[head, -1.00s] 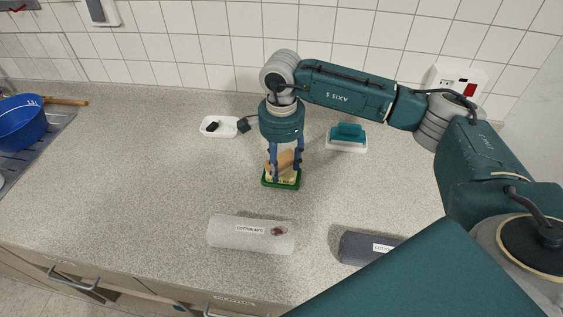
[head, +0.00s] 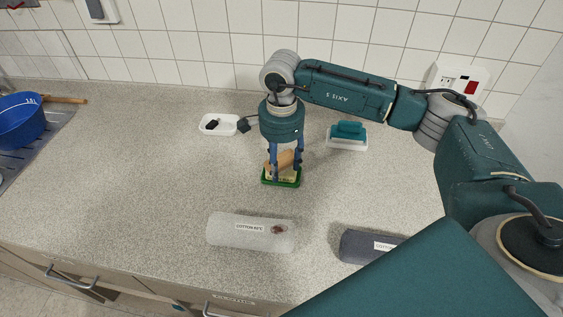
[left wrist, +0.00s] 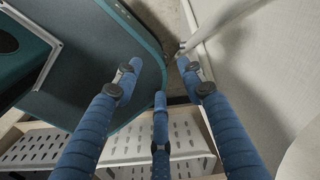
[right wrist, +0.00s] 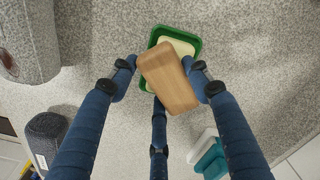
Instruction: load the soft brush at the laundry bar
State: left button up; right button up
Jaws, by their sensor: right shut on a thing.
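My right gripper (right wrist: 168,78) is shut on a wooden-backed brush (right wrist: 169,78), apparently the soft brush. Its bristles are hidden from the right wrist camera. The pale yellow laundry bar (right wrist: 180,46) lies in a green tray (right wrist: 195,36) directly below, partly covered by the brush. In the head view the brush (head: 283,160) hangs tilted between the fingers just over the green tray (head: 281,184); I cannot tell whether it touches the bar. My left gripper (left wrist: 158,72) is open and empty beside my body, outside the head view.
A teal brush (head: 349,130) on a white tray stands behind right. A white dish (head: 218,125) with a small black thing sits behind left. A light rolled cloth (head: 250,233) and a dark one (head: 368,247) lie in front. The left counter is clear up to the blue basin (head: 20,120).

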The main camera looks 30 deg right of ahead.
aim_at(282, 162)
jog(key=shift+f+b, duration=0.1)
jog(key=shift+b, duration=0.2)
dwell(1.2)
jog(key=shift+r+p, duration=1.65)
jog(key=shift+r, duration=1.95)
